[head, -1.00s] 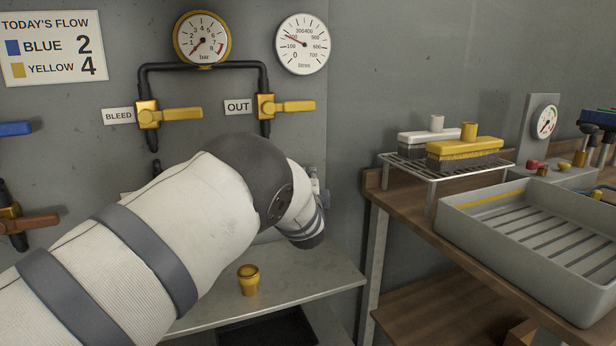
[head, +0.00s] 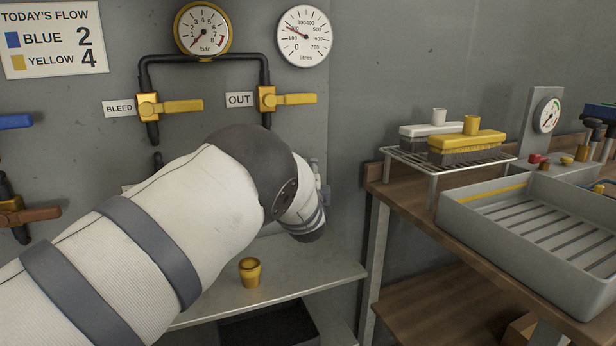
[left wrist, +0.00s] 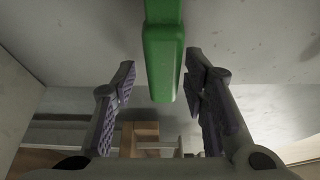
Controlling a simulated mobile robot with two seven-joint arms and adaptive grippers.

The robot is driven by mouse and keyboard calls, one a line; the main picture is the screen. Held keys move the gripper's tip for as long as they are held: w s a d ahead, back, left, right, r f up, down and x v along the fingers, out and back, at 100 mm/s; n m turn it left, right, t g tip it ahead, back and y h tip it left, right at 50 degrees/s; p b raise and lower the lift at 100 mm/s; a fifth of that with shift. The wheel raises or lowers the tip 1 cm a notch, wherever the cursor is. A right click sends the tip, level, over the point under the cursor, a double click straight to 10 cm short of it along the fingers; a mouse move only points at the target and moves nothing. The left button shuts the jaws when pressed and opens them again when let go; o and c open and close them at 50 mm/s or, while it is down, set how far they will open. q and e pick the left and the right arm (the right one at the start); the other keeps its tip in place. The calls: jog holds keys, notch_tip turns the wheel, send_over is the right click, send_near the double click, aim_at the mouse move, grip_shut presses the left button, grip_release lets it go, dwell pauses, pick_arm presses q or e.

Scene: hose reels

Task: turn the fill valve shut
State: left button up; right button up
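A green lever handle (left wrist: 163,55) hangs down from the top of the left wrist view. It carries no readable label there, so I cannot tell for sure that it is the fill valve. My left gripper (left wrist: 161,70) is open, with one finger on each side of the handle and a gap on both sides. In the head view my left arm covers the wall below the yellow valves, and no fill label shows. The bleed valve (head: 148,106) and out valve (head: 267,99) have yellow handles lying level. My right gripper is not in view.
A brass cup (head: 250,273) stands on the metal shelf (head: 320,268) below my arm. A bar gauge (head: 203,28) and a litres gauge (head: 305,36) are on the wall. At right, a wooden bench holds a brush rack (head: 434,166) and a grey tray (head: 530,250).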

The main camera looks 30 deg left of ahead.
pick_arm(q)
jog(key=shift+d, duration=0.1)
jog(key=v, duration=1.2)
jog(key=shift+f, duration=0.1)
